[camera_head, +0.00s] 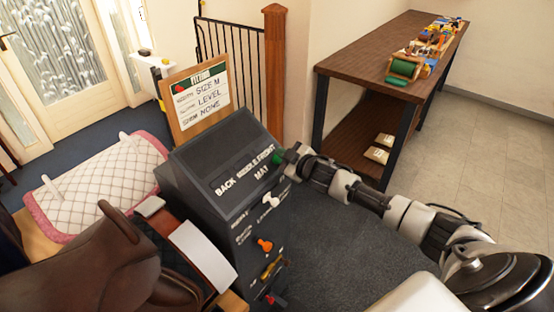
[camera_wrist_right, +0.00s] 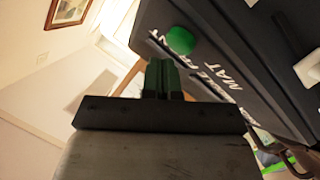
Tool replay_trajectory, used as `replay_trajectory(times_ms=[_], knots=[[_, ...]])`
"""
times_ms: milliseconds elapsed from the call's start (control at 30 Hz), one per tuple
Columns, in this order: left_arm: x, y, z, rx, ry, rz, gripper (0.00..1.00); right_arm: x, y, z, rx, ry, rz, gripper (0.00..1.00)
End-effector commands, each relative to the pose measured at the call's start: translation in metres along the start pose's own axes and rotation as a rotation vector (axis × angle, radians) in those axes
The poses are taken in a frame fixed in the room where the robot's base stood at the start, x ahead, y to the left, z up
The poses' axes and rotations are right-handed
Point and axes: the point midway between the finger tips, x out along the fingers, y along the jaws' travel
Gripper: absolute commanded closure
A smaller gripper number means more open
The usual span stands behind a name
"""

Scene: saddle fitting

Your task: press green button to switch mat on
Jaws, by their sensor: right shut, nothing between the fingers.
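The dark control console (camera_head: 215,165) stands in the middle of the head view, its sloped top lettered "BACK MIDDLE FRONT" and "MAT". The round green button (camera_wrist_right: 180,40) shows on the console in the right wrist view, beyond my fingertips. My right gripper (camera_head: 279,160) is at the console's right edge in the head view, by the word "FRONT". Its green fingers (camera_wrist_right: 162,77) are shut together and empty. In the wrist view a gap shows between the fingertips and the button; I cannot tell the depth. In the head view the button cannot be told apart from the green fingertips. My left gripper is out of view.
White (camera_head: 271,200) and orange (camera_head: 264,245) knobs stick out of the console's right side. A brown saddle (camera_head: 95,265) and a quilted pad with pink trim (camera_head: 95,185) lie to the left. A sign board (camera_head: 197,98) stands behind. A wooden workbench (camera_head: 365,58) stands at the back right.

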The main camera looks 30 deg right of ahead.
Motion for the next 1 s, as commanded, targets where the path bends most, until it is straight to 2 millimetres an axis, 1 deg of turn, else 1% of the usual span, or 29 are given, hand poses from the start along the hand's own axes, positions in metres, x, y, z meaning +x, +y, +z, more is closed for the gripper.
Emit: replay_trajectory(times_ms=[1000], knots=[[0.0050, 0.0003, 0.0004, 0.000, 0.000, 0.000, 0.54, 0.0060, -0.0046, 0.0049, 0.000, 0.000, 0.000, 1.00]])
